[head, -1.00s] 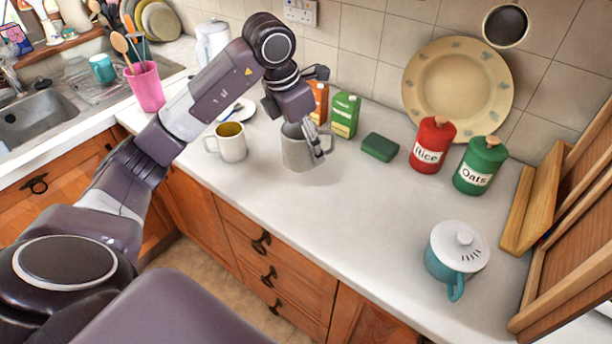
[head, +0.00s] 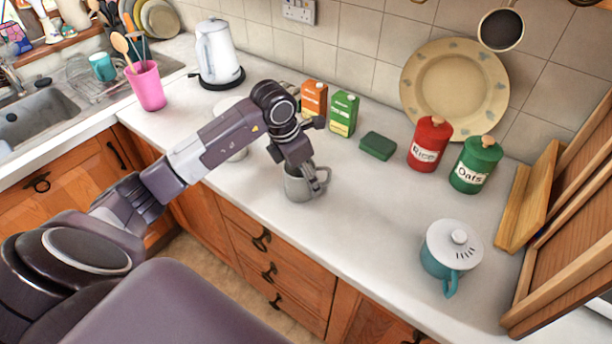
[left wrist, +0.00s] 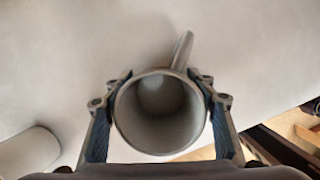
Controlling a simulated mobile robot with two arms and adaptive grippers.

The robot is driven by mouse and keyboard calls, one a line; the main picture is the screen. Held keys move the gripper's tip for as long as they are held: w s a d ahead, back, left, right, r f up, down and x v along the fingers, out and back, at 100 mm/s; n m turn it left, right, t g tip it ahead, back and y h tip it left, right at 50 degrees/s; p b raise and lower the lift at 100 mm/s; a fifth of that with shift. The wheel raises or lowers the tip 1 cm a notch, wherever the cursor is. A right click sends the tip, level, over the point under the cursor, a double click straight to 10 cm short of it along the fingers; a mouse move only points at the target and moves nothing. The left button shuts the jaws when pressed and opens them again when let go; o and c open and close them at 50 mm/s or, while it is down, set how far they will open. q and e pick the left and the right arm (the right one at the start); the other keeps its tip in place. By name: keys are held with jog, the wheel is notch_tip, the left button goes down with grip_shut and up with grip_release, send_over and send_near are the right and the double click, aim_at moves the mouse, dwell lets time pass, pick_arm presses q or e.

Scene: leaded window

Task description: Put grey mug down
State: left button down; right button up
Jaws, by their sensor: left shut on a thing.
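The grey mug (head: 297,187) is upright over the front part of the white counter, its handle toward the right. My left gripper (head: 308,176) is shut on it from above. In the left wrist view the mug (left wrist: 160,112) sits between the two fingers of the left gripper (left wrist: 160,95), which touch its outer sides, and it looks empty inside. I cannot tell whether its base touches the counter. My right gripper is not in view.
A pale mug (head: 238,152) is largely hidden behind my left arm. A green carton (head: 343,114), an orange carton (head: 313,100) and a dark green block (head: 378,146) stand behind. A teal lidded pot (head: 452,258) is at right. The counter (head: 370,220) between is clear.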

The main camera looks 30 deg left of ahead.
pick_arm(q)
jog(key=shift+f, duration=0.15)
jog(key=c, duration=0.9)
grip_release()
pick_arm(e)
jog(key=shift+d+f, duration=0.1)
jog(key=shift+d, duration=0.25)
pick_arm(q)
jog(key=shift+o, duration=0.2)
jog(key=shift+r, duration=0.2)
jog(key=b+v, duration=0.2)
jog(key=v, duration=1)
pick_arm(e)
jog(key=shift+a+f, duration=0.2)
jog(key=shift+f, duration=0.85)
